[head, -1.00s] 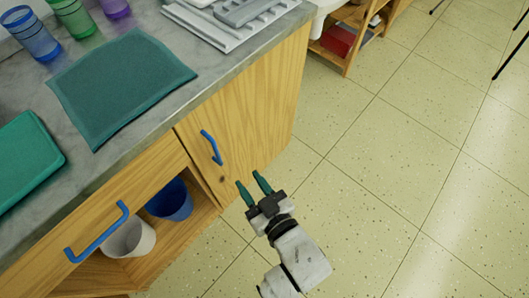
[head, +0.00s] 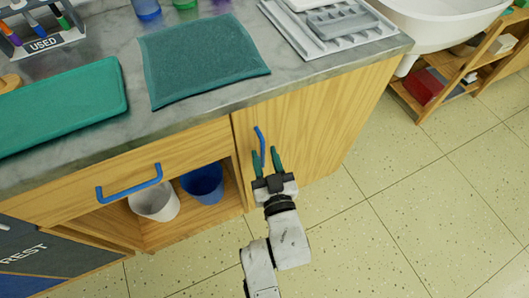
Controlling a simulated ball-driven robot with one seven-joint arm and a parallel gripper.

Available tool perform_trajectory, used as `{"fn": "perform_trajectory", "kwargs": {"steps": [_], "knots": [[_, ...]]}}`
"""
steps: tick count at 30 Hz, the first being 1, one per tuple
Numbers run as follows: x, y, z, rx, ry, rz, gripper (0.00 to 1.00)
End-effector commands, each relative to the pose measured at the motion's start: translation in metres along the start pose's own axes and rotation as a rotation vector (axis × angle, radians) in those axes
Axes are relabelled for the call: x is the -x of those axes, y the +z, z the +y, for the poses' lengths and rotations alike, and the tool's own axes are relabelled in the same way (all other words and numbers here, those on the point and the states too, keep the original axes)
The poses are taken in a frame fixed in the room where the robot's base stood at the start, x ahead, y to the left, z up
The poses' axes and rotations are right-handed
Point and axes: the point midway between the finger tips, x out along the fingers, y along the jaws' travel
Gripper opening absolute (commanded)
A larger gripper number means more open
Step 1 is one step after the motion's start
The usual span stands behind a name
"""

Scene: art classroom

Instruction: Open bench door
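The bench door (head: 310,122) is a wooden panel at the right end of the bench front, and it looks closed. Its blue vertical handle (head: 260,146) is near the door's left edge. My gripper (head: 265,161) is in front of the door at the handle's lower end. Its two green fingers point up toward the handle and are apart, with a gap between them. The handle's lower part lies near the left finger in the picture; I cannot tell whether they touch.
Left of the door, a drawer with a blue handle (head: 129,184) sits above an open shelf with a white bin (head: 155,201) and a blue bin (head: 203,183). A green mat (head: 203,62) and a grey tray (head: 335,25) lie on the countertop. Floor (head: 390,205) at right is clear.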

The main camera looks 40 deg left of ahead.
Motion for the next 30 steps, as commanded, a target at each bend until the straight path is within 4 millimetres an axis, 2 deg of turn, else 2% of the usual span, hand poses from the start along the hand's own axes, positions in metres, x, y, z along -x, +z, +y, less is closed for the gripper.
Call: {"fn": "perform_trajectory", "kwargs": {"steps": [6,15,27,30], "knots": [[-0.0085,-0.0001,-0.0019,-0.003,-0.002,-0.001,0.37],[-0.0091,0.0007,-0.0011,-0.003,-0.001,0.000,0.37],[-0.0090,0.0007,-0.0012,-0.003,-0.001,-0.001,0.00],[-0.0089,0.0007,-0.0011,-0.003,-0.001,-0.001,0.00]]}}
